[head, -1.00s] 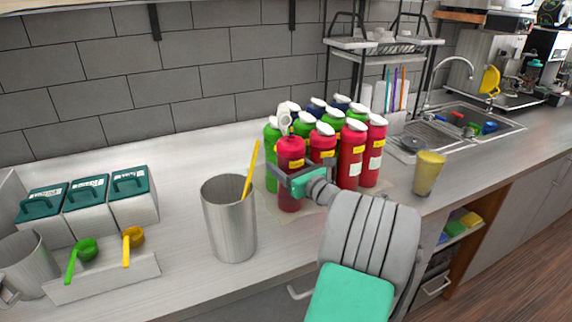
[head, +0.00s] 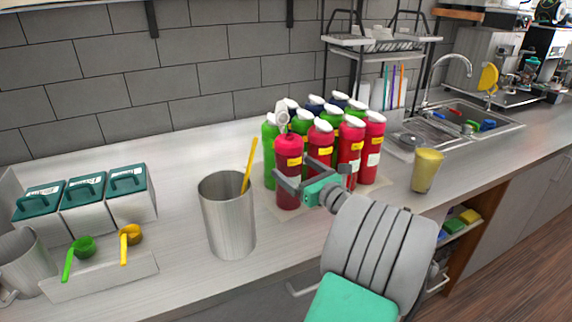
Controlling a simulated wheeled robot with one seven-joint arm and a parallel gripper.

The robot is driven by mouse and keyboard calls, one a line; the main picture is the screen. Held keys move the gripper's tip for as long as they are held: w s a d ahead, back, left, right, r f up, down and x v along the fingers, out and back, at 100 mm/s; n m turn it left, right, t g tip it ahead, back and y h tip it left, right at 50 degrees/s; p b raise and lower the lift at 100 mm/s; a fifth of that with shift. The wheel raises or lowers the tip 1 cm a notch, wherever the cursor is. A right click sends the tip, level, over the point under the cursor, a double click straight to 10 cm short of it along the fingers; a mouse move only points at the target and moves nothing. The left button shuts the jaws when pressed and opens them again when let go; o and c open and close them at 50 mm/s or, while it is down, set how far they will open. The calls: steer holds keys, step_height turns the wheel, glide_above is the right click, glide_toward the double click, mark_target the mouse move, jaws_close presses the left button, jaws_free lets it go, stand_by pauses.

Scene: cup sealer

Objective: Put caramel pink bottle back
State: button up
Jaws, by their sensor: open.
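The pink-red bottle with a yellow label (head: 288,160) stands upright at the front left of the bottle group on a pale mat (head: 287,213). Its cap area is partly covered by a white pump-like top. My gripper (head: 290,184) is open, with its fingers at the bottle's lower half, close to it or around it. I cannot tell whether they touch it. More red bottles (head: 350,150) with white caps stand just right of it, partly behind my gripper. Label text is too small to read.
A metal cup (head: 228,220) with a yellow stick stands left of the bottles. A yellow cup (head: 426,170) stands to the right, near the sink (head: 470,125). Green bottles (head: 269,150) stand behind. The counter's front edge runs below.

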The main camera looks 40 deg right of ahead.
steer(key=s, duration=0.6)
steer(key=shift+s+a, duration=0.25)
steer(key=shift+a, duration=0.1)
